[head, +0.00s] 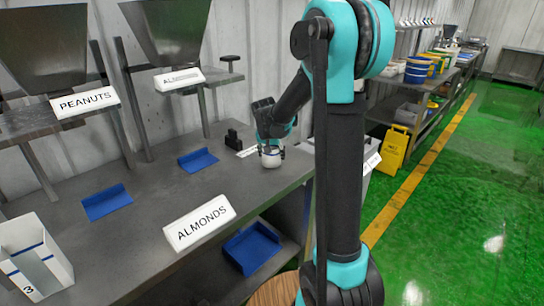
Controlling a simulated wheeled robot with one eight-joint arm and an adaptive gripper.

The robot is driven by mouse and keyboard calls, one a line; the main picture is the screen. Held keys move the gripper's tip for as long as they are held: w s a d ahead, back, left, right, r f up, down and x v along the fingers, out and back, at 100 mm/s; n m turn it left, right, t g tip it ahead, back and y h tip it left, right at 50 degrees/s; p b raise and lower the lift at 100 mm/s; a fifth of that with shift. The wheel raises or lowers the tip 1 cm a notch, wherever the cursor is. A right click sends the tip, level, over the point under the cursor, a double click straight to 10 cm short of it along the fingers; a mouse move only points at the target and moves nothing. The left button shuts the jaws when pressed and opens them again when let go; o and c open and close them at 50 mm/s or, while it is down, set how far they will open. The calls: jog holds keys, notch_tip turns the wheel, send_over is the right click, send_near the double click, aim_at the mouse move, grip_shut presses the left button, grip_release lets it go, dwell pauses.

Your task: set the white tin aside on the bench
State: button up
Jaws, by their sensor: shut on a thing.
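The white tin (270,160) is a small white rounded container near the right end of the grey bench (180,222). My gripper (269,146) is directly above it, pointing down, and is shut on it. The tin's base is at or just above the bench top; I cannot tell whether it touches. The fingers hide the top of the tin.
Blue trays (106,202) and (198,160) lie on the bench. An "ALMONDS" sign (199,222) stands at the front edge, and a white box marked 3 (35,262) at the left. A black object (233,140) is left of my gripper. The bench middle is clear.

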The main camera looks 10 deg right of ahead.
jog(key=shift+f, duration=0.15)
jog(key=o, duration=1.4)
jog(key=shift+c, duration=0.2)
jog(key=v, duration=1.2)
jog(key=s+d+f, duration=0.1)
jog(key=s+f, duration=0.1)
jog(key=s, duration=0.2)
jog(key=s+d+f+n, duration=0.1)
jog(key=s+f, duration=0.1)
jog(key=s, duration=0.1)
jog(key=s+d+f+n, duration=0.1)
jog(key=s+d+f, duration=0.1)
jog(key=s+f, duration=0.1)
jog(key=shift+s+y, duration=0.4)
jog(key=shift+s, duration=0.4)
jog(key=s+f+n, duration=0.1)
jog(key=s+f, duration=0.4)
jog(key=s, duration=0.2)
jog(key=s+d+f+n+y, duration=0.1)
jog(key=s+f, duration=0.3)
jog(key=s, duration=0.4)
jog(key=shift+s+d+f+n, duration=0.2)
jog(key=shift+d+f+n, duration=0.05)
jog(key=shift+f+n, duration=0.15)
